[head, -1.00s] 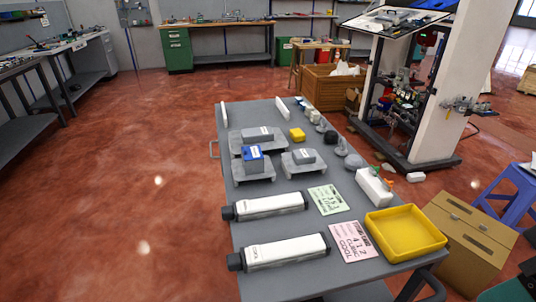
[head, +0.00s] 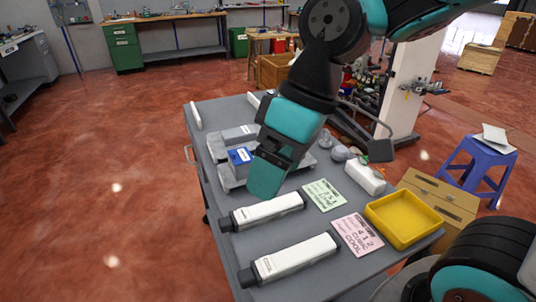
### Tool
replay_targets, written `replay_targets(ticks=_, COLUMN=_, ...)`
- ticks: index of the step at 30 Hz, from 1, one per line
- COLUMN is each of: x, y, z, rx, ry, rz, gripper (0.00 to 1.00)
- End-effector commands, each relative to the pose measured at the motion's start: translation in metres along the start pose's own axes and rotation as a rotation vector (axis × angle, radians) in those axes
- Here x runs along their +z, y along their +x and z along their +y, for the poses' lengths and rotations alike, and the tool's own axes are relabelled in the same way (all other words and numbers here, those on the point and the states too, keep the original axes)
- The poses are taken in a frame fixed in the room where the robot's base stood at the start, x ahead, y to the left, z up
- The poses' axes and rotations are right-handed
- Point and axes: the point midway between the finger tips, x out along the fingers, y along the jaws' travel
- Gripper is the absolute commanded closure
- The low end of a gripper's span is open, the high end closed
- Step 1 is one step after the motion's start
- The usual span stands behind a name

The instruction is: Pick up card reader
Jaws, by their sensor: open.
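My gripper (head: 268,178) hangs over the middle of the grey table (head: 345,262), pointing down, open, with nothing seen between its fingers. I cannot tell for sure which thing is the card reader. A blue-topped box (head: 240,156) with a white label sits on a grey tray just left of my gripper. A grey box (head: 238,133) with a label lies on a tray behind it. The small grey box on the right-hand tray and the yellow block are hidden behind my gripper and arm.
A green card (head: 323,195), a pink card (head: 357,236), a yellow tray (head: 405,219) and a white block (head: 364,177) are on the right. A blue stool (head: 480,165) stands beyond.

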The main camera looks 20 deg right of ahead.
Motion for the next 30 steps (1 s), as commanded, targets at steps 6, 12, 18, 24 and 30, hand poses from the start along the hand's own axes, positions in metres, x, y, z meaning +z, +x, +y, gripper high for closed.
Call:
replay_targets(ticks=6, x=-0.091, y=-0.039, z=0.136, rx=-0.025, ry=-0.289, rz=0.018, gripper=0.15)
replay_targets(ticks=12, x=-0.096, y=-0.055, z=0.285, rx=-0.020, ry=-0.591, rz=0.026, gripper=0.15)
replay_targets(ticks=18, x=-0.062, y=-0.055, z=0.374, rx=-0.005, ry=-0.788, rz=0.019, gripper=0.15)
replay_targets(ticks=24, x=-0.048, y=-0.041, z=0.398, rx=-0.004, ry=-0.851, rz=0.013, gripper=0.15)
replay_targets(ticks=30, x=-0.048, y=0.002, z=0.397, rx=-0.004, ry=-0.851, rz=0.011, gripper=0.15)
